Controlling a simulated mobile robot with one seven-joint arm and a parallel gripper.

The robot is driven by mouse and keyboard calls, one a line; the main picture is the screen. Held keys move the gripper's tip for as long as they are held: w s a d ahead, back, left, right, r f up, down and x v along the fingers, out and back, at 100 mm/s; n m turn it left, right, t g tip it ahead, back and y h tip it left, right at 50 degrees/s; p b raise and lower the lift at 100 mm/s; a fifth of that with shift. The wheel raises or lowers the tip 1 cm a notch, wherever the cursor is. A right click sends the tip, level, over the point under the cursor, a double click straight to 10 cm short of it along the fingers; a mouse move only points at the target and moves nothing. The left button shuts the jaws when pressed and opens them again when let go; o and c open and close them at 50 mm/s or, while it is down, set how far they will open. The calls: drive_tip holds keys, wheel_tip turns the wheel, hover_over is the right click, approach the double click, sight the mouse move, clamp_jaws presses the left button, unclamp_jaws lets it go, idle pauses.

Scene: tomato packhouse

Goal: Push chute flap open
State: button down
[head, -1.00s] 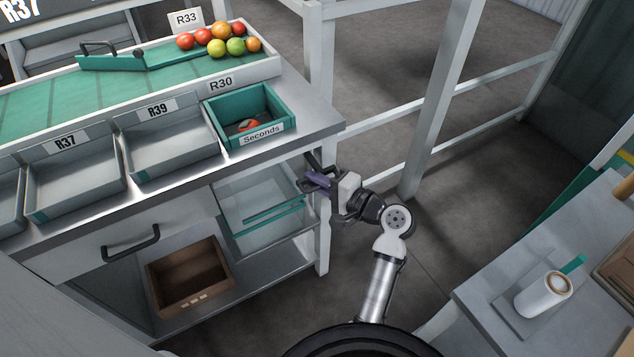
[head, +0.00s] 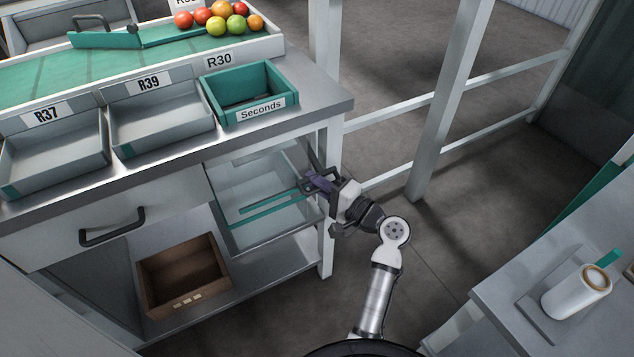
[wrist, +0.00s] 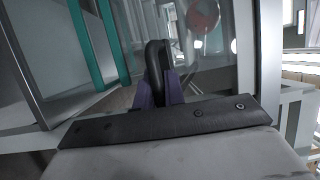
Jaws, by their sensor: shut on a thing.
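My gripper (head: 318,183) is at the right end of the bench, beside a clear panel (head: 262,190) with teal strips below the bench top. In the wrist view its purple fingers (wrist: 160,92) are shut on a dark rounded handle (wrist: 156,62). The handle stands in front of clear glass; which part it is fixed to is hard to tell. No part is clearly marked as the chute flap. A teal flap-like piece (head: 105,38) with a grey handle lies across the sorting belt, far from my gripper.
A teal Seconds bin (head: 262,108) and grey bins (head: 160,118) line the bench. Several tomatoes (head: 222,22) sit on the green belt. A brown crate (head: 185,275) is on the lower shelf. White railing (head: 445,105) stands behind; a cup (head: 575,292) is on the right table.

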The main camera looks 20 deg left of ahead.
drive_tip(key=c, duration=1.5)
unclamp_jaws()
drive_tip(key=shift+d, duration=0.1)
drive_tip(key=p+v, duration=0.1)
drive_tip(key=v, duration=1.2)
drive_tip(key=shift+s+d, duration=0.2)
drive_tip(key=shift+d, duration=0.15)
drive_tip(key=shift+c, duration=0.2)
